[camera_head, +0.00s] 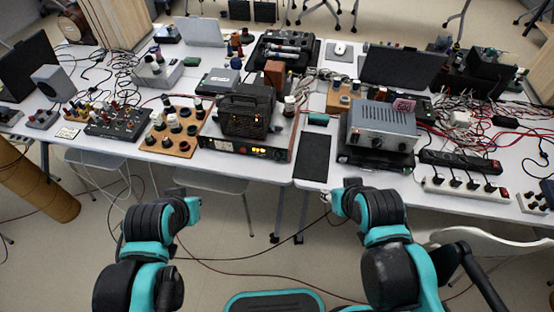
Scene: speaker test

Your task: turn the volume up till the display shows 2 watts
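A black boxy unit with a grille and small orange lights (247,112) stands on a low, wide black device in the middle of the table. I cannot tell which one has the watt display, and no reading is legible. My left gripper (194,208) and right gripper (328,203) are in front of the table, apart from everything on it. Their fingers are too small to judge.
A board with dark knobs (174,130) and a black mixer-like panel (119,122) lie left of the middle device. A dark mat (312,157) lies right of it. Power strips (465,188) and tangled cables crowd the right side. Chairs stand under and before the table.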

